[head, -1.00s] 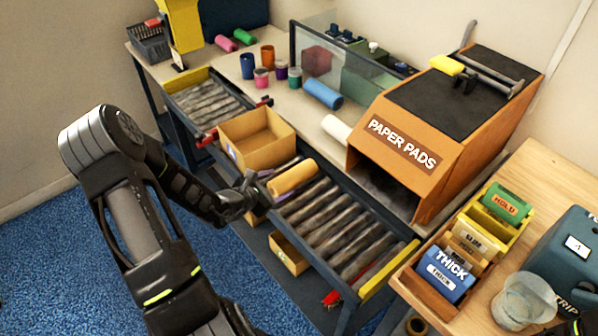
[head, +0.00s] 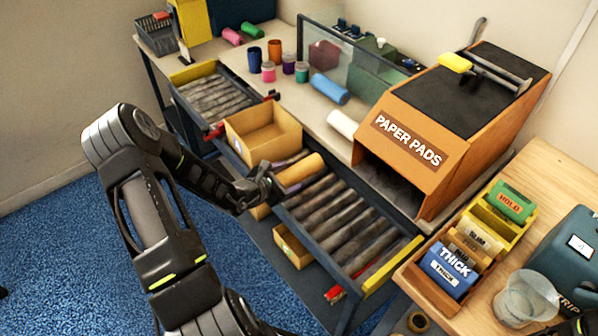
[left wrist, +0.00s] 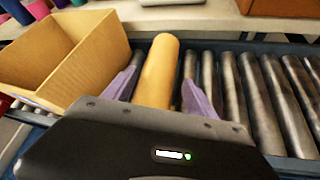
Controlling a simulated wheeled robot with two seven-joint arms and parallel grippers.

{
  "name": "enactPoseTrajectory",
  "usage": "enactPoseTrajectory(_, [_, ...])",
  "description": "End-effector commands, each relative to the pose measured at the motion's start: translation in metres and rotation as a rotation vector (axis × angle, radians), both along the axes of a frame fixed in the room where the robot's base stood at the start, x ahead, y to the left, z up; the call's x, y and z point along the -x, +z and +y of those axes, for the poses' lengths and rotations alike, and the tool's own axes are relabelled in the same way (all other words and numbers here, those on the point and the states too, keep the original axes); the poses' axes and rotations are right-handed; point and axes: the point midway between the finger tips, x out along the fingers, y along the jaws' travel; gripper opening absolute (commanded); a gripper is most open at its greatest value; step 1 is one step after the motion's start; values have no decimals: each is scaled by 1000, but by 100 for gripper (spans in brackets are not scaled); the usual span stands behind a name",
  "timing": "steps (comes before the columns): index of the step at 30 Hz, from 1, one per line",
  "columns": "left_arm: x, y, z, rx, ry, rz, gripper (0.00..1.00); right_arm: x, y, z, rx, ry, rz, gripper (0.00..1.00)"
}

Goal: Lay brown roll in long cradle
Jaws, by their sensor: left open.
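The brown roll (head: 302,169) is a tan cylinder lying on the roller conveyor, just right of an open cardboard box. It also shows in the left wrist view (left wrist: 158,70), pointing away from my wrist. My left gripper (head: 288,174) is open, with one purple finger on each side of the roll; the wrist view shows the same fingers (left wrist: 160,95). A gap shows beside the right finger; whether the left finger touches is unclear. I cannot make out a long cradle for certain.
The open box (head: 262,138) stands close left of the roll on the conveyor (head: 345,222). Rollers to the right are bare. Behind are a white roll (head: 342,124), a blue roll (head: 329,88) and the orange PAPER PADS housing (head: 410,140). A wooden table (head: 560,180) stands at right.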

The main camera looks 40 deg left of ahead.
Motion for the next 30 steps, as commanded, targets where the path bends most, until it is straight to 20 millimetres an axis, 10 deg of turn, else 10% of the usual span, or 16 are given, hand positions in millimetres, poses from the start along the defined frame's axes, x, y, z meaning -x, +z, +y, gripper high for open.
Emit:
enactPoseTrajectory(10, [-37,-18,-2,2,-1,-1,66,2,11,-1,3,-2,4,36])
enactPoseTrajectory(30, [-38,-19,-2,0,-1,0,62,1,10,-1,3,-2,4,36])
